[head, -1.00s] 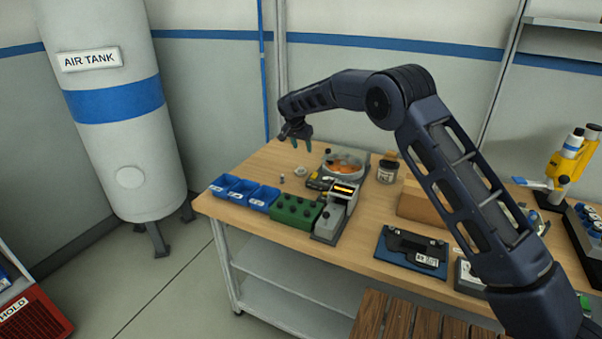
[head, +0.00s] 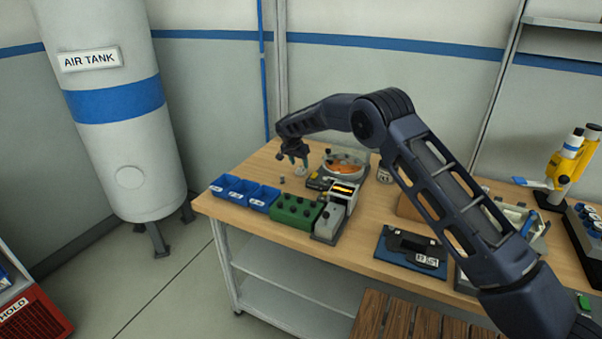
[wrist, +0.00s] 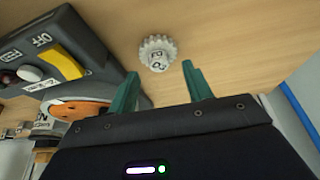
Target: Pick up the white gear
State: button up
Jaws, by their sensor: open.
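The white gear (wrist: 157,53) lies flat on the wooden bench top in the wrist view, with teeth around its rim and dark marks on its hub. In the head view the gear (head: 300,178) shows only partly, just below the fingers. My gripper (wrist: 160,70) is open and empty, with its two green fingers on either side of the gear's line in the picture. The fingers look above the bench and apart from the gear. In the head view my gripper (head: 298,162) is over the back left of the bench.
A round feeder bowl (head: 345,163) with orange parts stands close right of my gripper, with its control box (wrist: 42,62) near in the wrist view. Blue bins (head: 245,192) and a green block (head: 297,210) stand in front. A small grey piece (head: 282,180) lies nearby.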

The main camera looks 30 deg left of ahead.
aim_at(301, 167)
jog(key=shift+x, duration=1.55)
jog(key=c, duration=0.6)
jog(key=shift+r, duration=0.1)
